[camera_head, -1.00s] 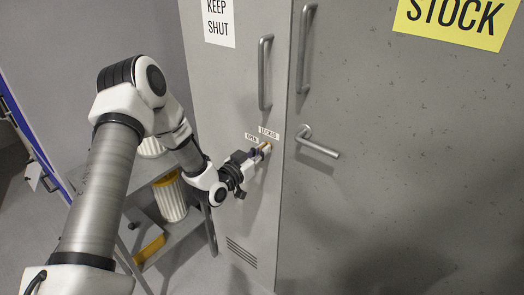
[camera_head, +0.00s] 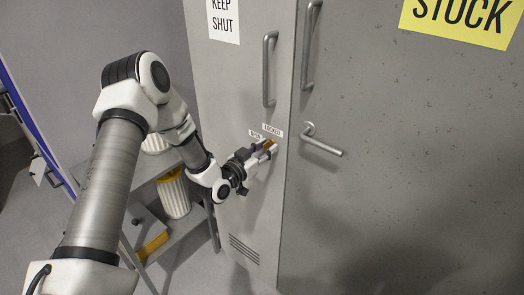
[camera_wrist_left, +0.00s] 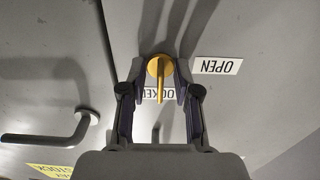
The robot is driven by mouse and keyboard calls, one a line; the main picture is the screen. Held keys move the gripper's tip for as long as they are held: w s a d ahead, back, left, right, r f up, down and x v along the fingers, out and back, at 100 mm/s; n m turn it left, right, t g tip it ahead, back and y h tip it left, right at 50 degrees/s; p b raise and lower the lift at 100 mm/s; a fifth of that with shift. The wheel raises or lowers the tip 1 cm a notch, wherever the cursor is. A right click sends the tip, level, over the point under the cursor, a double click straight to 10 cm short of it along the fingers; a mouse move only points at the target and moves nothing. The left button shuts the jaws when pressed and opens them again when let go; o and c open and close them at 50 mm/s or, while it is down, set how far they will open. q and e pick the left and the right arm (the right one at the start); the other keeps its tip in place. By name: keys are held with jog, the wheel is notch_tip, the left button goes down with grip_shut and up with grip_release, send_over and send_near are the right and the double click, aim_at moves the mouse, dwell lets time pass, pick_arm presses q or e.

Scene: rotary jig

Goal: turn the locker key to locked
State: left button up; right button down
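The yellow key (camera_wrist_left: 160,72) sits in the face of the grey locker door (camera_head: 225,90). In the left wrist view its grip points down the picture, across the LOCKED label (camera_wrist_left: 150,96), which it partly hides. The OPEN label (camera_wrist_left: 217,66) is to its right, upside down in that view. My left gripper (camera_wrist_left: 159,78) is open, with one finger on each side of the key and a gap on both sides. In the head view the left gripper (camera_head: 270,149) is at the key, just below the labels, and partly hides it. My right gripper is not in view.
A vertical bar handle (camera_head: 269,70) is on the locker door above the key. A lever handle (camera_head: 322,145) is on the larger grey door to the right. A shelf unit with a ribbed white container (camera_head: 173,197) stands left of the locker, behind my arm.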

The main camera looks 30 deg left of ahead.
pick_arm(q)
jog(key=s, duration=1.2)
jog(key=shift+a, duration=0.45)
jog(key=shift+f, duration=0.1)
